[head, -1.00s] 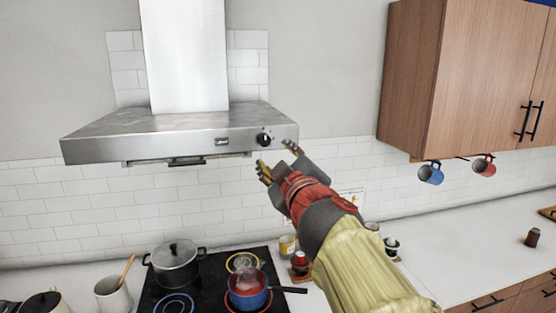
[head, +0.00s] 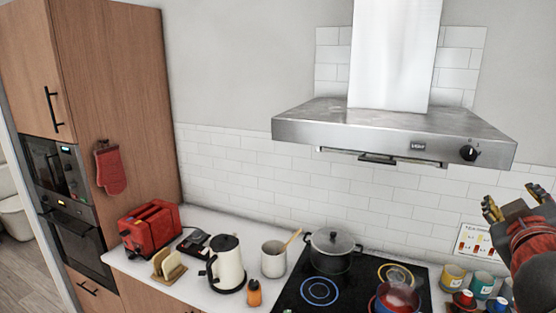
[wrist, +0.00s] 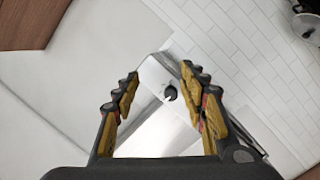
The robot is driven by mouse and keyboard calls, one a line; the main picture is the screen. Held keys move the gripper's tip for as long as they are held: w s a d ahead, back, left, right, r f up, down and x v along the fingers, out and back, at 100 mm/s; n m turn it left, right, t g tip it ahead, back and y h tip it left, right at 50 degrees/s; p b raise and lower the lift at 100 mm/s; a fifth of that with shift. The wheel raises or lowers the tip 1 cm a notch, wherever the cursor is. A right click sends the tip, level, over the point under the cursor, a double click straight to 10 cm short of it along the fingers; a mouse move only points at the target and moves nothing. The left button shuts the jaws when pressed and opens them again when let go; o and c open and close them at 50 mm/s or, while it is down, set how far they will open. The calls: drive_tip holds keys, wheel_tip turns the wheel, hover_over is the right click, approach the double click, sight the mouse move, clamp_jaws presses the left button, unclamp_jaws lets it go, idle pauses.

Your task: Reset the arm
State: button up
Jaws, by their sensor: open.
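My gripper (head: 514,208) is raised at the right edge of the head view, in front of the tiled wall and below the right end of the range hood (head: 390,130). The wrist view shows my gripper (wrist: 160,100) with its two yellow-padded fingers spread apart and nothing between them. Beyond the fingers in that view is the steel hood with its black knob (wrist: 170,93). The knob also shows in the head view (head: 468,153). Most of my arm is cut off by the right edge of the head view.
On the counter below stand a red toaster (head: 150,228), a white kettle (head: 226,264), a utensil crock (head: 273,259) and small jars. A lidded pot (head: 333,249) and a red-filled blue pan (head: 396,298) sit on the black cooktop (head: 318,292). A tall oven cabinet (head: 120,80) stands left.

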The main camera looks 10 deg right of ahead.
drive_tip(key=s+a+f+m+g+y+b, duration=0.1)
drive_tip(key=s+a+f+m+g+y, duration=0.15)
drive_tip(key=f, duration=0.75)
drive_tip(key=s+a+f+m+g+y+b, duration=0.1)
drive_tip(key=s+a+f+g, duration=0.2)
drive_tip(key=f, duration=0.8)
drive_tip(key=s+a+f+n+y+b, duration=0.1)
drive_tip(key=a+f+y, duration=0.3)
drive_tip(key=a+f, duration=0.4)
drive_tip(key=s+a+f+n+g+y+b, duration=0.1)
drive_tip(key=a+f+n+y+b, duration=0.1)
drive_tip(key=a+f, duration=0.6)
drive_tip(key=a+y+b, duration=0.1)
drive_tip(key=a+b, duration=0.1)
drive_tip(key=a, duration=0.5)
drive_tip(key=shift+s+a+f+y+b, duration=0.15)
drive_tip(key=shift+a+y+b, duration=0.05)
drive_tip(key=shift+y+b, duration=0.15)
